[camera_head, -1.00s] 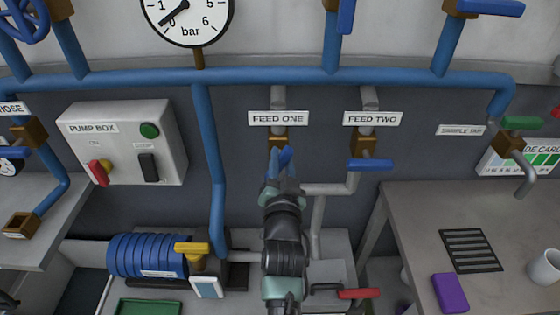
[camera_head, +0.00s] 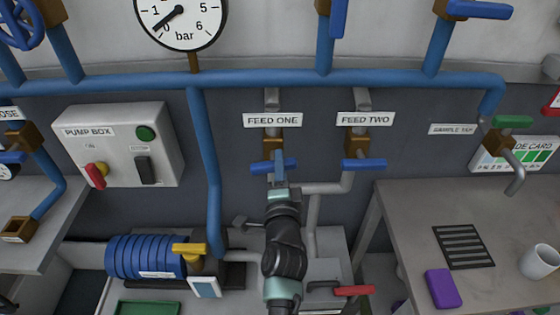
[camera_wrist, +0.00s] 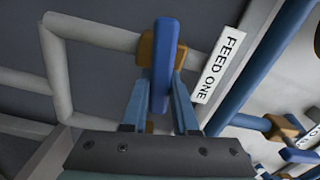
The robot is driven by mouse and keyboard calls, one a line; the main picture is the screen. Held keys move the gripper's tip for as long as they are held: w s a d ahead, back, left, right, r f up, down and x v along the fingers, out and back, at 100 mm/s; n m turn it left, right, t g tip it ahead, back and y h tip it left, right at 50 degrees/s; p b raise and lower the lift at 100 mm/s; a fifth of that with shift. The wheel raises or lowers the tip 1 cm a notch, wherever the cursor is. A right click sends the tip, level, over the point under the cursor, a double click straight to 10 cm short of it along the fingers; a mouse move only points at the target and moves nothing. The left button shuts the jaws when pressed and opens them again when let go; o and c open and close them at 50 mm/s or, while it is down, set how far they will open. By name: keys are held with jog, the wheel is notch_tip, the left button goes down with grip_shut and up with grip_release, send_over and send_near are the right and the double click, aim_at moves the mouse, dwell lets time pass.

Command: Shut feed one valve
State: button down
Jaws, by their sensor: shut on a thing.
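The feed one valve is under the FEED ONE label (camera_head: 272,120). It has a brown body (camera_head: 273,143) and a blue lever handle (camera_head: 258,168) lying level, across the vertical pipe. My gripper (camera_head: 279,160) is in front of the valve and hides the handle's middle. In the wrist view the blue handle (camera_wrist: 162,60) stands between my two blue fingers (camera_wrist: 160,108), which are shut on it. The brown valve body (camera_wrist: 180,52) is behind it.
The feed two valve's blue handle (camera_head: 363,165) lies level close to the right. The pump box (camera_head: 120,145) is left, and a blue pipe (camera_head: 208,150) runs down between. A red-handled valve (camera_head: 353,290) is below right. A grey table (camera_head: 400,215) is at right.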

jog(key=shift+f+m, duration=0.15)
jog(key=shift+m, duration=0.85)
jog(key=c, duration=0.7)
grip_release()
jog(key=s+p, duration=0.4)
jog(key=s, duration=0.9)
jog(key=shift+p, duration=0.4)
